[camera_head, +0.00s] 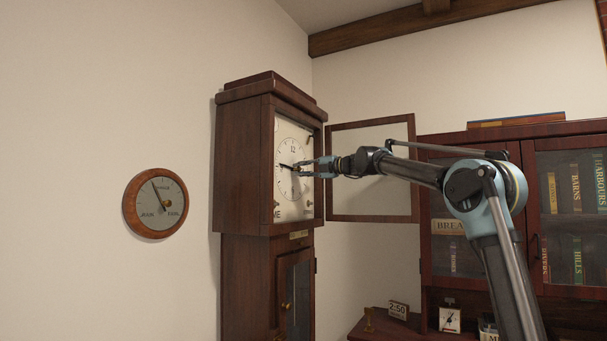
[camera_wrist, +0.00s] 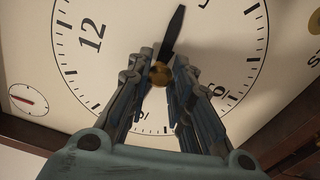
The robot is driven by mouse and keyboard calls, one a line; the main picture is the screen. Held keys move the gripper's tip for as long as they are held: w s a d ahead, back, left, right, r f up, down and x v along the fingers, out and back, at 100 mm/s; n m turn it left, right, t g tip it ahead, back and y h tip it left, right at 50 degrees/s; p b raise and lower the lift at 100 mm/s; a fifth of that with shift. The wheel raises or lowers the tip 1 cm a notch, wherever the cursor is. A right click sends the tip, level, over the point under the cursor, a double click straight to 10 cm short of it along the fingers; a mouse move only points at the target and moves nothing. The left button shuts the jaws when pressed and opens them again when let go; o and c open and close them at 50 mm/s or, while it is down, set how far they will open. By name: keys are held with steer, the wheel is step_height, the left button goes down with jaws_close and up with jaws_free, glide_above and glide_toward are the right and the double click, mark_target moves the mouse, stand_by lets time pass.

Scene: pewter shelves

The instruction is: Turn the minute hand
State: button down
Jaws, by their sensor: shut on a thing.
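The clock's white dial (camera_head: 288,200) sits in a tall dark wooden case and fills much of the wrist view (camera_wrist: 250,130). A dark hand (camera_head: 284,165) points left in the head view. In the wrist view a broad black hand (camera_wrist: 174,32) runs up from the brass hub (camera_wrist: 161,74). My gripper (camera_head: 302,167) reaches the dial from the right. In the wrist view its fingers (camera_wrist: 160,78) stand on both sides of the hub, shut on what appears to be the minute hand. Its gripped part is mostly hidden by the fingers.
The clock's framed door (camera_head: 327,172) stands open to the right, behind my arm. A bookcase (camera_head: 510,137) with glass doors stands further right. A small card (camera_head: 398,309) reads 2:50. A round wall instrument (camera_head: 131,216) hangs at left.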

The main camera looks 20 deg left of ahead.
steer(key=shift+w+d, duration=0.15)
steer(key=shift+w, duration=0.1)
steer(key=c, duration=1.4)
jaws_free()
steer(key=shift+w+f, duration=0.1)
steer(key=shift+s, duration=0.2)
steer(key=s+d, duration=0.1)
steer(key=d, duration=1)
steer(key=shift+s+d, duration=0.25)
steer(key=shift+d, duration=0.15)
